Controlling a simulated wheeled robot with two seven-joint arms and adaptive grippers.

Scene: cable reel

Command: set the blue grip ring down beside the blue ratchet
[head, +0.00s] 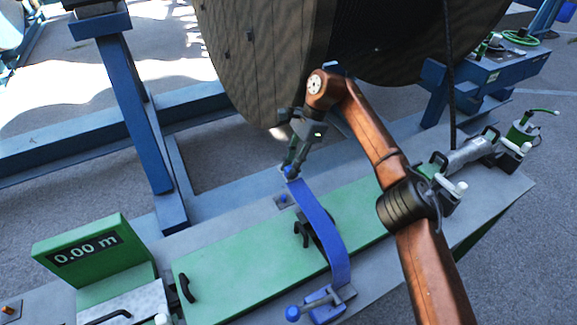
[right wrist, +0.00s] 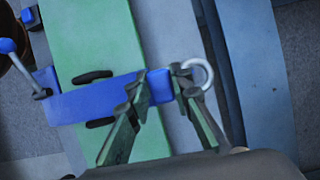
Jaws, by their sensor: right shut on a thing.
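My right gripper (head: 290,166) is shut on the blue grip piece (right wrist: 160,86) at the free end of a blue strap (head: 318,222). In the right wrist view, the blue piece lies between the fingertips (right wrist: 157,84). A pale hook-like ring (right wrist: 207,72) shows beside the right-hand finger; whether it joins the grip cannot be told. The strap runs across the green plate to the blue ratchet (head: 326,303), which has a blue-knobbed lever and sits at the near edge. The grip end is held above the bench, across the plate from the ratchet. My left gripper is out of view.
The green plate (head: 225,265) has black handles and lies on the grey bench (head: 490,200). A display reading 0.00 m (head: 88,249) stands left. The large wooden reel (head: 265,50) rises behind the gripper. A black cable (head: 449,80) hangs right, near clamps.

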